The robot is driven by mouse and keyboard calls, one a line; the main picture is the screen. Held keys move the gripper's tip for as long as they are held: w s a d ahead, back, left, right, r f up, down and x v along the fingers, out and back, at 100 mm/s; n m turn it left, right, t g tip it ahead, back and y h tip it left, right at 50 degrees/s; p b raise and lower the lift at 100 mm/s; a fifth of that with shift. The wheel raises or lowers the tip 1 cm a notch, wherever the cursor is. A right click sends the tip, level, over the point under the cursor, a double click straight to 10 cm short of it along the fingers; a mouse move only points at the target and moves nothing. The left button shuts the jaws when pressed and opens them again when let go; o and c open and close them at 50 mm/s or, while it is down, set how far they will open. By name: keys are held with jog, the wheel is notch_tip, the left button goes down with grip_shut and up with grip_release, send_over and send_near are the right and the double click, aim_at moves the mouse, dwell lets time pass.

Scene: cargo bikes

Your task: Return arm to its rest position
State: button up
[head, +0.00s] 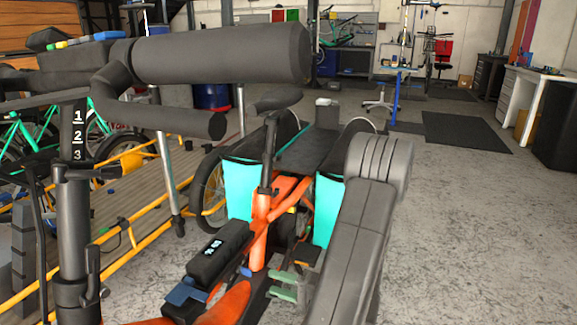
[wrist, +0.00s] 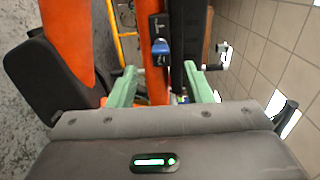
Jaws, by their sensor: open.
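My gripper (head: 284,284) is low beside the orange cargo bike (head: 262,222), and my grey arm comes down to it from the right. Its two green fingers stand apart in the wrist view (wrist: 162,74), with nothing held between them. A black battery pack (head: 219,252) with a blue part (head: 186,292) at its lower end lies along the bike frame, left of the gripper. In the wrist view the orange frame tube and a blue latch (wrist: 161,47) show ahead, beyond the fingers. I cannot tell whether a finger touches the bike.
Turquoise panniers (head: 238,190) hang at the bike's rear. A wooden platform with yellow rails (head: 125,225) stands at left. The concrete floor (head: 480,220) at right is clear, with a dark mat (head: 465,132) beyond.

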aim_at(251, 274)
jog(key=b+x, duration=0.1)
jog(key=x, duration=0.7)
jog(key=shift+w+a+b, duration=0.1)
jog(key=shift+b, duration=0.25)
